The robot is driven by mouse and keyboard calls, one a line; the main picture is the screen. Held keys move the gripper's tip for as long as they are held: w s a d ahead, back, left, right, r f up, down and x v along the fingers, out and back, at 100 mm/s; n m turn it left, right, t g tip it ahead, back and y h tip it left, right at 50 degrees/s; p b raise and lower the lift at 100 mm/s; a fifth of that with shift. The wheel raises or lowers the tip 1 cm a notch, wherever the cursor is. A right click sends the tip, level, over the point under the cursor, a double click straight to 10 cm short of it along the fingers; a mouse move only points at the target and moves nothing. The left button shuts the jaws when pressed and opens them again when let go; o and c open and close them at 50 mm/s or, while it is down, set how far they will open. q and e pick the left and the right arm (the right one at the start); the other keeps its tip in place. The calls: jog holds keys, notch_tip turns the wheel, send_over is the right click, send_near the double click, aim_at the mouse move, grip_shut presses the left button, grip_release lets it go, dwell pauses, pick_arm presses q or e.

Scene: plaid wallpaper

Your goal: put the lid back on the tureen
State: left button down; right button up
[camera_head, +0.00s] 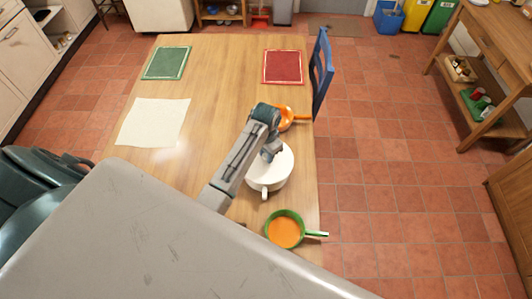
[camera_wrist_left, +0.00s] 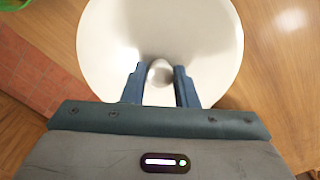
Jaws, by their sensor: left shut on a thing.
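The white lid (camera_wrist_left: 205,45) fills the upper middle of the left wrist view, with its round knob (camera_wrist_left: 160,73) between my fingers. My left gripper (camera_wrist_left: 160,88) is shut on this knob. In the head view my left gripper (camera_head: 269,156) is over the white tureen (camera_head: 268,184), at the table's right side. A small white handle sticks out at the tureen's near side. The lid is at or just above the tureen's top; I cannot tell whether it touches the rim. My arm hides part of both. My right gripper is not in view.
On the wooden table (camera_head: 225,75), an orange pan (camera_head: 286,117) stands beyond the tureen and a green pan (camera_head: 285,230) with orange contents stands nearer. A green mat (camera_head: 166,63), red mat (camera_head: 283,67) and pale cloth (camera_head: 152,122) lie flat. A blue chair (camera_head: 321,70) is at the right edge.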

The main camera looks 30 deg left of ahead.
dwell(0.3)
pick_arm(q)
jog(key=c, duration=0.6)
grip_release()
jog(key=shift+r, duration=3.55)
grip_shut()
